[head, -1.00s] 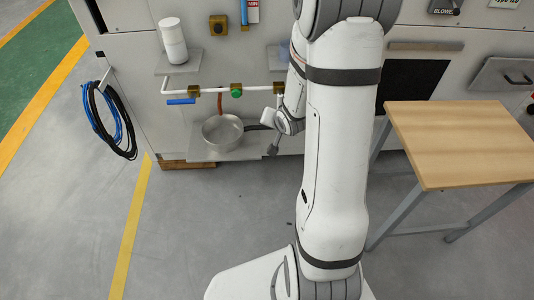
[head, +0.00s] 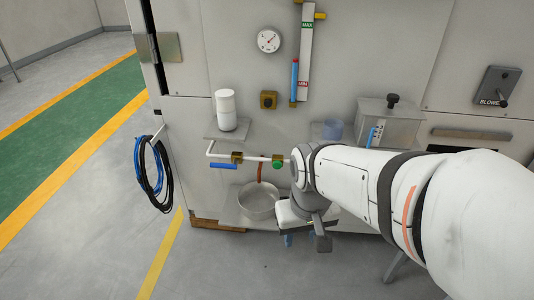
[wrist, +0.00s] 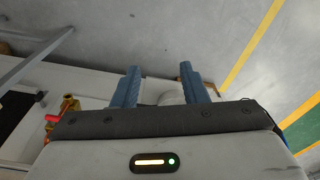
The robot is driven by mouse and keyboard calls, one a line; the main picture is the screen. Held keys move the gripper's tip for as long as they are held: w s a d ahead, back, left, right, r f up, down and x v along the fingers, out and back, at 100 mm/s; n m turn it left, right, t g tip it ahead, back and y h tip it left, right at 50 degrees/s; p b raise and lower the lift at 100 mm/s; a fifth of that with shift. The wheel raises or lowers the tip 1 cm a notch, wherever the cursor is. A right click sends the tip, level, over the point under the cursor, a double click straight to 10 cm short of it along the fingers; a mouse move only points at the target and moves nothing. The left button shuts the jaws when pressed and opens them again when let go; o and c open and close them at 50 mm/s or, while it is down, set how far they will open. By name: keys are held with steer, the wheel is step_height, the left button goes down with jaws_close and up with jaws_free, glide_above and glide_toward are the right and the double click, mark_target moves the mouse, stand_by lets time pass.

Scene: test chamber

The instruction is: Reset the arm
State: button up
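My arm (head: 350,180) reaches in from the right edge of the head view toward the front of a grey test cabinet (head: 185,120). My gripper (head: 305,240) points down, low in front of the cabinet and just right of a metal pan (head: 258,203), partly overlapping it in the picture. In the wrist view my gripper (wrist: 160,88) shows two blue fingers standing well apart.
Above the pan runs a white pipe with a blue-handled valve (head: 223,166) and a green knob (head: 278,164). A white canister (head: 226,110) stands on a small shelf. A blue cup (head: 333,129) and a grey box (head: 388,124) are further right. Coiled cables (head: 153,175) hang left. The left floor is clear.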

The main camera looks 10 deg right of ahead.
step_height(320, 180, up, 32)
steer(key=t+p, duration=0.1)
steer(key=p, duration=2.7)
steer(key=shift+s+f+p, duration=0.2)
steer(key=shift+f+p, duration=0.05)
steer(key=shift+p, duration=0.05)
steer(key=shift+d, duration=0.1)
steer(key=shift+c, duration=0.6)
